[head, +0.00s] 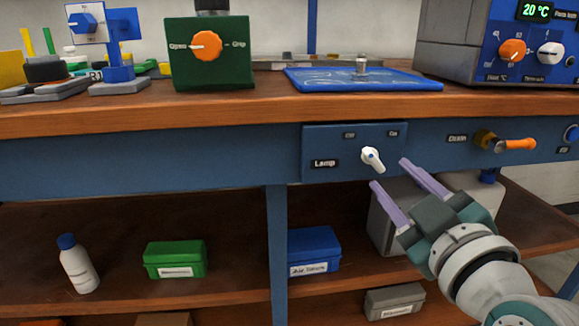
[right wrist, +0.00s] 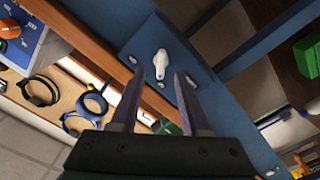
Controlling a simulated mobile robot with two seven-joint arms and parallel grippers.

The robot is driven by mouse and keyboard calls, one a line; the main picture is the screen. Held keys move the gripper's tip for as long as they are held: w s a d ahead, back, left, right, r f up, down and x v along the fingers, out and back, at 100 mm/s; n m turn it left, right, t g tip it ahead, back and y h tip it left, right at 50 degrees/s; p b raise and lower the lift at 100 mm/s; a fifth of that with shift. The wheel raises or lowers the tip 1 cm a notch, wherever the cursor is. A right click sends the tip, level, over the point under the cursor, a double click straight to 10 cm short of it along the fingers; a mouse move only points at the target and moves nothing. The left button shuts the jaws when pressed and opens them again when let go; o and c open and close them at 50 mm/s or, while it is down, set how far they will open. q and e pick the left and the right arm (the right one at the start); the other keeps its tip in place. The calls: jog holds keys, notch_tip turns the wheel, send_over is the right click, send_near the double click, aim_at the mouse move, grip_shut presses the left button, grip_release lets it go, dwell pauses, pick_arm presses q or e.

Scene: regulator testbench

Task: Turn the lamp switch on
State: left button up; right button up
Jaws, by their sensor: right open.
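The lamp switch (head: 372,159) is a white lever knob on a blue panel (head: 335,138) labelled "Lamp", on the front of the bench below its top. The knob tilts toward the upper left in the head view. My right gripper (head: 391,174) is open, just right of and below the knob, its purple fingers pointing at the panel. In the right wrist view the switch (right wrist: 161,66) shows ahead of the open fingertips (right wrist: 160,82), apparently untouched. My left gripper is not in view.
An orange drain handle (head: 515,145) sticks out of the bench front to the right. Above are a green box with an orange knob (head: 207,46), a blue mat (head: 350,84) and a heater unit (head: 470,50). The shelf below holds a green box (head: 174,259) and a blue box (head: 314,251).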

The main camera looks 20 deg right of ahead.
aim_at(378, 164)
jog(key=b+x, duration=0.1)
jog(key=x, duration=0.4)
jog(key=shift+w, duration=0.25)
grip_shut()
dwell(0.4)
